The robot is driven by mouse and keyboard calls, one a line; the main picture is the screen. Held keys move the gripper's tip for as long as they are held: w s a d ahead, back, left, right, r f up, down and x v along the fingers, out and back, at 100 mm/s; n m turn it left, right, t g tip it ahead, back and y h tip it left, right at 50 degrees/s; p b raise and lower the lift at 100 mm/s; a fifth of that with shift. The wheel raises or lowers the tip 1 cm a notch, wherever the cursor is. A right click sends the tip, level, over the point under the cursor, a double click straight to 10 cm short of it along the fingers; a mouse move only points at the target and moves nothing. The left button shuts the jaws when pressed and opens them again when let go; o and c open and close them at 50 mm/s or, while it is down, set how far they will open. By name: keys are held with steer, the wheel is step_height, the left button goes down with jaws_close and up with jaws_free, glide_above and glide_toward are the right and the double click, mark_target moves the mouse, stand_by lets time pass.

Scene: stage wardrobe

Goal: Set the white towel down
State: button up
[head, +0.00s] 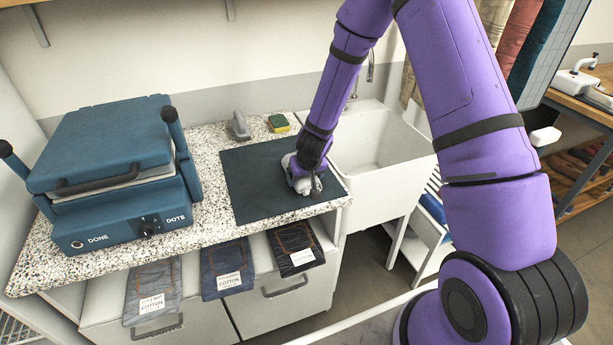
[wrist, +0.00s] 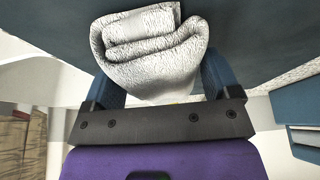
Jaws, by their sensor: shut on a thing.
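The white towel (wrist: 152,65) is rolled or folded and sits between the two blue fingers of my gripper (wrist: 160,85) in the wrist view. In the head view my gripper (head: 305,184) is low over the dark mat (head: 245,185), near its right side, and a little of the towel (head: 309,186) shows below it. The gripper is shut on the towel. The towel is at or just above the mat; I cannot tell whether it touches. My wrist hides part of it.
A blue press (head: 105,165) stands on the left of the speckled counter (head: 210,240). A white sink (head: 375,150) is to the right. Labelled denim pieces (head: 228,268) hang at the front. The mat's left part is clear.

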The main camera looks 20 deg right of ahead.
steer(key=o, duration=0.8)
steer(key=shift+f, duration=0.1)
steer(key=shift+v, duration=6.15)
